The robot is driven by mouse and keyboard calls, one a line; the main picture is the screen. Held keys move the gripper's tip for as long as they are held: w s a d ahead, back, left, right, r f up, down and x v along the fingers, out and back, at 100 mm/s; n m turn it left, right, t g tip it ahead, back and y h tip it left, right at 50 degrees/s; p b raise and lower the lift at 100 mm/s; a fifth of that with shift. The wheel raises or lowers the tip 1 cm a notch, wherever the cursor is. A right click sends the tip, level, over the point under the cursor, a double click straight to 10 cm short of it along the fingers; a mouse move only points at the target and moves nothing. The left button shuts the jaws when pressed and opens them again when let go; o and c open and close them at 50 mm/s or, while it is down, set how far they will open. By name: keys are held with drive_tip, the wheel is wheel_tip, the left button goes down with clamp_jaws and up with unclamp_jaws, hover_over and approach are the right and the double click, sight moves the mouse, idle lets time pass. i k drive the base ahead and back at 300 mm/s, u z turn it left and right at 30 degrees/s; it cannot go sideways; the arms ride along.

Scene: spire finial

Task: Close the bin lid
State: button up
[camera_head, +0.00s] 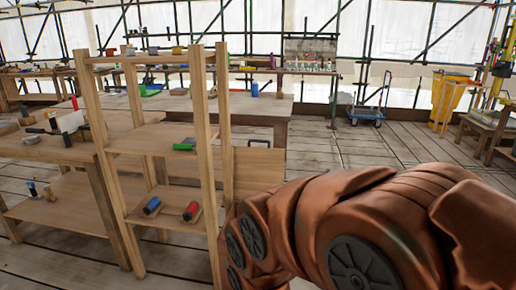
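A tall yellow container (446,97), which looks like a bin, stands on the plank floor at the far right. It is small in view, and I cannot tell how its lid stands. A pale wooden panel (257,172) with a dark handle above it stands just behind the shelf; I cannot tell whether it belongs to a bin. My copper-coloured arm fills the lower right and hides what lies behind it. My gripper is not in view.
An open wooden shelf (163,138) with tools stands close at the left, beside a workbench (50,150). A long bench (245,105) lies behind. A blue trolley (366,112) stands at the back. The floor (365,145) between them is clear.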

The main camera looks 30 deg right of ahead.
sight(256, 170)
drive_tip(key=k, duration=0.6)
drive_tip(key=z, duration=0.8)
drive_tip(key=i, duration=1.85)
drive_tip(key=u, duration=0.8)
